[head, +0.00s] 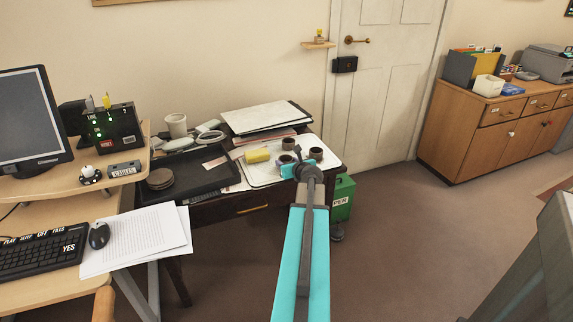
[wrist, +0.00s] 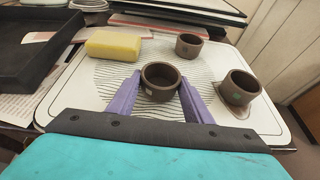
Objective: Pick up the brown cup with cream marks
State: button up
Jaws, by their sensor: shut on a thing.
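A small dark brown cup (wrist: 161,93) is between the two purple fingers of my gripper (wrist: 159,84) in the wrist view. The gripper is shut on its sides, and a small pale mark shows on the cup's near wall. The cup is upright and empty. I cannot tell whether it still touches the white patterned tray (wrist: 75,100). In the head view the held cup (head: 284,159) is partly hidden by my gripper. Two similar brown cups stand on the tray, one behind (wrist: 189,45) and one to the right (wrist: 240,88); the right one also has a small pale mark.
A yellow sponge (wrist: 114,45) lies on the tray, left of the cups. A black tray (head: 205,171) lies left of it, and papers (head: 262,116) are stacked behind. A green box (head: 343,197) stands on the floor right of the desk. Open floor lies to the right.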

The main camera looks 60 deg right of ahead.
aim_at(287, 156)
jog(key=shift+r, duration=0.15)
jog(key=shift+r+p, duration=0.45)
jog(key=shift+r, duration=1.05)
jog(key=shift+s+a+r, duration=0.15)
jog(key=shift+r, duration=0.1)
jog(key=s+a+r+p, duration=0.1)
jog(key=s+a+p, duration=0.9)
jog(key=p, duration=0.9)
jog(key=shift+s+r, duration=0.15)
jog(key=shift+s, duration=0.75)
jog(key=shift+p, duration=0.3)
